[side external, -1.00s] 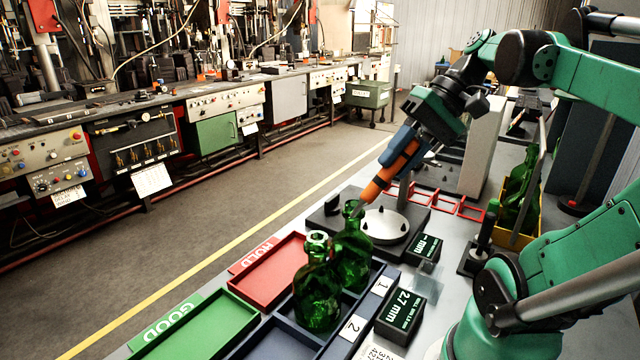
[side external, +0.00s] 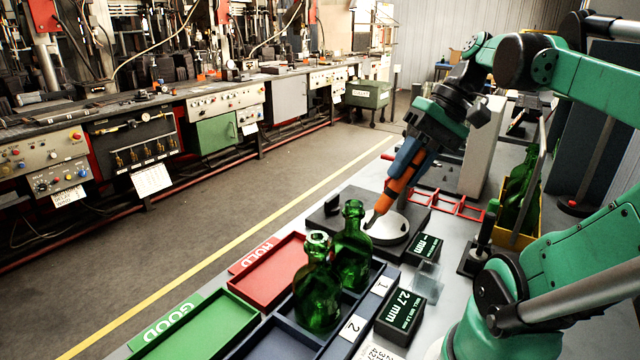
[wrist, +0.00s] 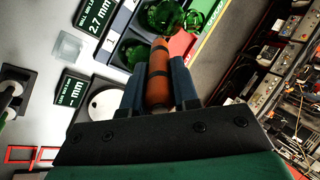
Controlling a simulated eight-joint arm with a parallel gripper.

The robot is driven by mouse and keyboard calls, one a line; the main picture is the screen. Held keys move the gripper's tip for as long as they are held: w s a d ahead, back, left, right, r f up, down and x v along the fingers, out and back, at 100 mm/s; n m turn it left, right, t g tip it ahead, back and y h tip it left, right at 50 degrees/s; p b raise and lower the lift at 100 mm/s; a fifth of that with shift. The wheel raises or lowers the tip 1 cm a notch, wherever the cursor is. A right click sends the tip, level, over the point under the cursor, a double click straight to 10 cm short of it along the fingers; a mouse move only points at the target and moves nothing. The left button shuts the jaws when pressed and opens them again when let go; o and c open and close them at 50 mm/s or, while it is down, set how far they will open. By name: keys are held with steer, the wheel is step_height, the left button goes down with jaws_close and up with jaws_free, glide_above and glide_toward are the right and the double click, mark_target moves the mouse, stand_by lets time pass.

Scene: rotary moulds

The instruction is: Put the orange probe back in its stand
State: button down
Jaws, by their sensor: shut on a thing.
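My gripper (side external: 405,165) is shut on the orange probe (side external: 397,188), which tilts with its dark tip pointing down and left. In the side view the tip overlaps the white disc (side external: 388,228) on a dark base; I cannot tell if it touches. In the wrist view the probe (wrist: 158,75) lies between the blue fingers of my gripper (wrist: 160,85). A black base with an upright dark post (side external: 483,238) stands to the right of the disc; whether this is the probe's stand is unclear.
Two green bottles (side external: 318,285) (side external: 352,245) stand in the numbered blue tray, close left of the probe. A red tray (side external: 268,275), a green tray (side external: 195,330) and black label blocks (side external: 400,310) (side external: 425,247) lie around. A clear square piece (side external: 428,273) lies between blocks and post.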

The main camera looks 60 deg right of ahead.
steer(key=s+d+f+n+g+h, duration=0.1)
steer(key=s+d+f+g+h, duration=0.3)
steer(key=f, duration=0.4)
steer(key=shift+s+d+h, duration=0.3)
steer(key=shift+d+h, duration=0.2)
steer(key=shift+d, duration=0.3)
steer(key=shift+f, duration=2.9)
steer(key=c, duration=0.6)
jaws_free()
steer(key=shift+r, duration=2.85)
